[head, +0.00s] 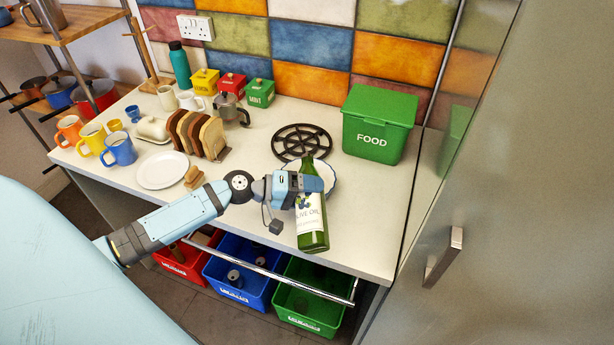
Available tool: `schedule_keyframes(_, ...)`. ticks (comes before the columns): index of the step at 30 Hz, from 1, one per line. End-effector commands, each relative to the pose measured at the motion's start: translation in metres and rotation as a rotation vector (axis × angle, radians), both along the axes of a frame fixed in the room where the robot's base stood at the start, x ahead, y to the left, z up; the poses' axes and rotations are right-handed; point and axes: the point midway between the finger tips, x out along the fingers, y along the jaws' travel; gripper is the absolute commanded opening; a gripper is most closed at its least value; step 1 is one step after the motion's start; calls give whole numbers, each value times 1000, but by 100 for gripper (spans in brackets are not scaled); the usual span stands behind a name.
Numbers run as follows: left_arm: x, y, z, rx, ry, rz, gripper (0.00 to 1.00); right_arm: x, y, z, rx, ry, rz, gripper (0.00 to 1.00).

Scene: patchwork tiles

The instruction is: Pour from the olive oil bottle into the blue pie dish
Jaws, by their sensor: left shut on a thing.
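The olive oil bottle (313,238) is green with a white label and is in the head view at the counter's front right. My left gripper (312,183) is shut on it at the upper part, just below the neck. The bottle's neck points to the top of the picture; I cannot tell how far it tilts or whether its base touches the counter. A pale round dish (327,174) sits behind the bottle and gripper, mostly hidden. It may be the pie dish, but its blue colour does not show clearly. My right gripper is not in view.
A black trivet (301,140) and a green food bin (378,124) stand behind. A toast rack (197,133), white plate (162,170) and several mugs (120,149) are to the left. A tall cabinet (520,200) bounds the right side. Coloured crates (310,308) sit below the counter.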

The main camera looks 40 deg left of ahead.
Motion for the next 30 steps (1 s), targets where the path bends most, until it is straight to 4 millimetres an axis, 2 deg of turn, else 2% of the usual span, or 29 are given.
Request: schedule_keyframes(30, 0, -1, -2, -39, 46, 0, 26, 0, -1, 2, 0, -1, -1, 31)
